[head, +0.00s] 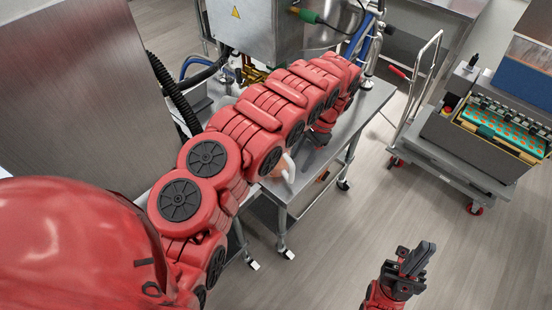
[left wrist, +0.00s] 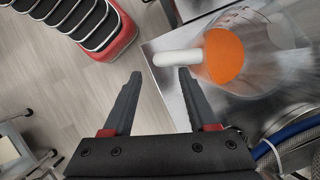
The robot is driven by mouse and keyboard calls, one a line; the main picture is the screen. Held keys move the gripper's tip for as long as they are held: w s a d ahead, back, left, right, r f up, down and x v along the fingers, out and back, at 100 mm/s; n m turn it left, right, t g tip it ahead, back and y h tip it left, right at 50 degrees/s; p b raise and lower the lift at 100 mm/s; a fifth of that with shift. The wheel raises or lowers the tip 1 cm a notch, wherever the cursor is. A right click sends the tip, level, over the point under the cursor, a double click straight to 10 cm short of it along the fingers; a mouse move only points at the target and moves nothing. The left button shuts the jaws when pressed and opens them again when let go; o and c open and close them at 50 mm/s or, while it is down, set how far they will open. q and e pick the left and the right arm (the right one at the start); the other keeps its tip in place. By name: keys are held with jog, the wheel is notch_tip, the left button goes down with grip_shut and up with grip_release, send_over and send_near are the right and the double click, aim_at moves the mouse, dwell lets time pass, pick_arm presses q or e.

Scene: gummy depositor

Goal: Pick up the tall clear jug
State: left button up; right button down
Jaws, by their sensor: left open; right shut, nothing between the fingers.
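The tall clear jug (left wrist: 262,32) stands on the steel table in the left wrist view, with orange contents and a white handle (left wrist: 178,58) pointing left. In the head view the jug is mostly hidden by my left arm; its white handle (head: 288,170) shows below the arm. My left gripper (left wrist: 160,74) is open and empty. In the left wrist picture the handle lies just beyond the fingertips, nearer the right finger; I cannot tell whether they touch. My left gripper also shows in the head view (head: 314,136). My right gripper (head: 410,262) is shut and empty over the floor.
The steel table (head: 345,128) runs beneath my left arm, with a machine (head: 245,30) and hoses behind it. A cart (head: 440,155) at the right carries a box with a teal and orange tray (head: 505,128). The floor between table and cart is clear.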

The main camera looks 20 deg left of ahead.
aim_at(293, 174)
pick_arm(q)
jog(key=p+x, duration=0.1)
jog(key=x, duration=0.6)
jog(key=shift+w+d+f, duration=0.15)
jog(key=shift+c, duration=1.2)
grip_shut()
